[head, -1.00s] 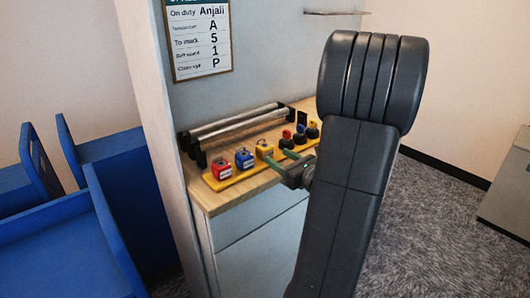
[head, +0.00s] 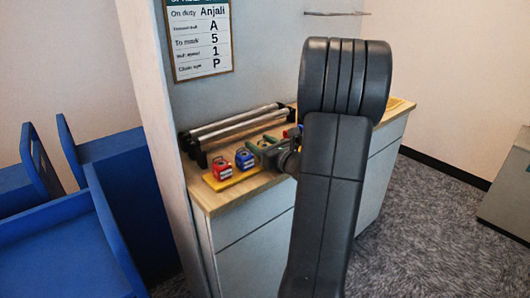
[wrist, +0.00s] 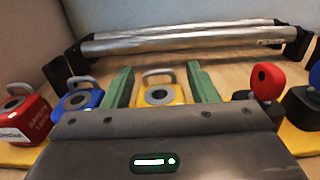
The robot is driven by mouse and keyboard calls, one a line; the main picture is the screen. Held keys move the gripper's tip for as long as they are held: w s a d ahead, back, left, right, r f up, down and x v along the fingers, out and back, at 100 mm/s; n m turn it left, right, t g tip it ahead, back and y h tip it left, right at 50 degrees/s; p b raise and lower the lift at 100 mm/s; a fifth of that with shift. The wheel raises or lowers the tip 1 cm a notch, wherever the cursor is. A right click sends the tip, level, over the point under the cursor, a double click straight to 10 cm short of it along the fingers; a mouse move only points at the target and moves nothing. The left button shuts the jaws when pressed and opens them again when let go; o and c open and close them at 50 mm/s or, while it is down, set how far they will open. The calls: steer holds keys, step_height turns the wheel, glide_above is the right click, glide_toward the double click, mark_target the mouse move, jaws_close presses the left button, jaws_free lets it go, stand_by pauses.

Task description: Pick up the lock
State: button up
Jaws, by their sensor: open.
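Three padlocks stand in a row on a yellow board (head: 236,179): a red lock (head: 221,168), a blue lock (head: 244,158) and a yellow lock (wrist: 160,92). The red lock also shows in the wrist view (wrist: 22,117), with white lettering, and the blue lock (wrist: 76,99) is to its right. My gripper (wrist: 160,86) is open, with its green fingers on either side of the yellow lock. I cannot tell whether they touch it. In the head view my gripper (head: 265,146) and arm hide the yellow lock.
Two silver rollers (wrist: 185,39) on black mounts lie behind the locks. A red-topped knob (wrist: 266,80) and dark pieces stand right of the yellow lock. The wooden counter (head: 212,200) meets a wall at the back. A blue bin (head: 60,240) stands at the left.

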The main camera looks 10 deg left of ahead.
steer(key=c, duration=0.8)
step_height(320, 180, up, 10)
steer(key=shift+p, duration=1.2)
steer(key=shift+c, duration=0.2)
step_height(320, 180, up, 4)
steer(key=r+p, duration=0.1)
steer(key=p, duration=0.3)
glide_above(262, 143)
steer(key=shift+s+a+f, duration=0.1)
steer(key=shift+s+f, duration=0.05)
steer(key=shift+f, duration=0.1)
